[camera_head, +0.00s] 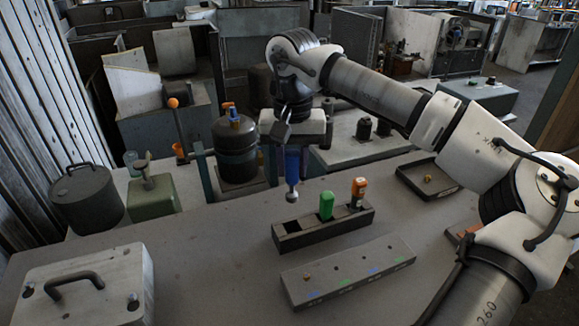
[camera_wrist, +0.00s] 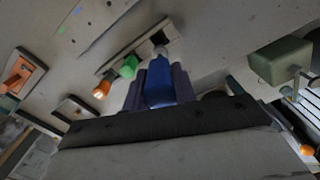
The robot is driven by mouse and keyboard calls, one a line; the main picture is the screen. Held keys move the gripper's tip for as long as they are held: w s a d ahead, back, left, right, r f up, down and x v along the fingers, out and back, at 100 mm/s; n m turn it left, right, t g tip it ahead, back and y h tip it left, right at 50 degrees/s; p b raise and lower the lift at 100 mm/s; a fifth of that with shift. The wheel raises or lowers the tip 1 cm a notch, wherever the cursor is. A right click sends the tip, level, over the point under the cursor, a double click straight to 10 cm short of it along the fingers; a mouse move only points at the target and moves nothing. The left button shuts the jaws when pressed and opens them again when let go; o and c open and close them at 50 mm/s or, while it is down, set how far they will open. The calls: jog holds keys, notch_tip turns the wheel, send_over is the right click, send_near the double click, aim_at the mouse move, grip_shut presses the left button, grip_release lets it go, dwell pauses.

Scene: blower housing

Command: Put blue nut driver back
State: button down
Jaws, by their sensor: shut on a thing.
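The blue nut driver (camera_head: 292,165) hangs upright in my gripper (camera_head: 291,148), its metal tip pointing down. The tip is above and near the left end of a dark tool rack (camera_head: 325,232), apart from it in the head view. The rack holds a green-handled driver (camera_head: 326,205) and an orange-handled driver (camera_head: 358,190); its left slot is empty. In the wrist view the blue handle (camera_wrist: 158,82) sits between the two fingers (camera_wrist: 160,88), and its tip shows beside the rack's dark open slot (camera_wrist: 163,41).
A grey strip with coloured marks (camera_head: 348,270) lies in front of the rack. A black tray (camera_head: 430,178) with a small brass part is at right.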

aim_at(293, 192)
jog(key=shift+w, duration=0.25)
notch_tip(293, 192, down, 6)
jog(key=b, duration=0.5)
jog(key=shift+d, duration=0.1)
jog(key=shift+f+b, duration=0.65)
jog(key=shift+f, duration=0.4)
jog(key=shift+f, duration=0.2)
jog(key=shift+f+b, duration=0.65)
jog(key=shift+f, duration=0.35)
jog(key=shift+f, duration=0.1)
jog(key=shift+f+b, duration=0.8)
jog(key=shift+f, duration=0.2)
